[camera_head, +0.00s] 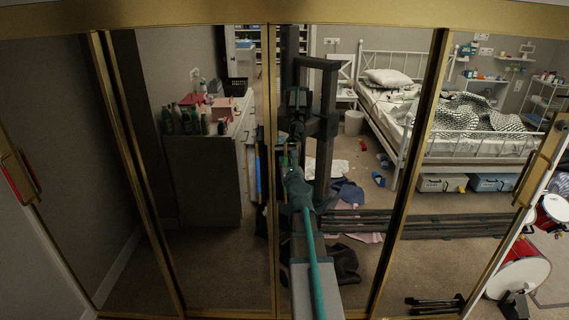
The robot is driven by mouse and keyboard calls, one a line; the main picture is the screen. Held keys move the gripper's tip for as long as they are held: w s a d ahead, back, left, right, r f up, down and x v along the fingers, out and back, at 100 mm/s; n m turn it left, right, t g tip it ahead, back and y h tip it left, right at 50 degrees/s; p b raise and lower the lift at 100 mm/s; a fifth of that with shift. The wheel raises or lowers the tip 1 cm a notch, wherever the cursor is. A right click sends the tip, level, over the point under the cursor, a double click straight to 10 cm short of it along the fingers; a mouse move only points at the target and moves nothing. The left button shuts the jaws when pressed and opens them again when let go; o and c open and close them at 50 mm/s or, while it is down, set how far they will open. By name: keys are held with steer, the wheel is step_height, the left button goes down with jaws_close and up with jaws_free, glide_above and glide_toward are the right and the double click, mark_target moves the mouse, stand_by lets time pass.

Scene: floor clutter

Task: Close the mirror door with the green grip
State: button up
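Tall mirror doors in gold frames fill the view. The middle mirror panel (225,255) and the panel to its right reflect the room. At the right edge a slanted gold-edged door part carries a handle (541,160); its grip colour is hard to make out, and I cannot tell how far this door stands open. At the left edge another door carries a red grip (20,178). My arm reaches forward at the centre, and its far end merges with its reflection. My gripper (294,150) is small and dark there, well left of the right handle, its fingers not clear.
The mirrors show a bed (388,78), a dresser with bottles (205,150), clothes on the floor, and dark rails (400,222). Red drums (520,272) stand at the lower right. A dark pedal-like object (434,305) lies on the carpet.

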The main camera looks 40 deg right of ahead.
steer(key=v, duration=1.2)
stand_by(0.5)
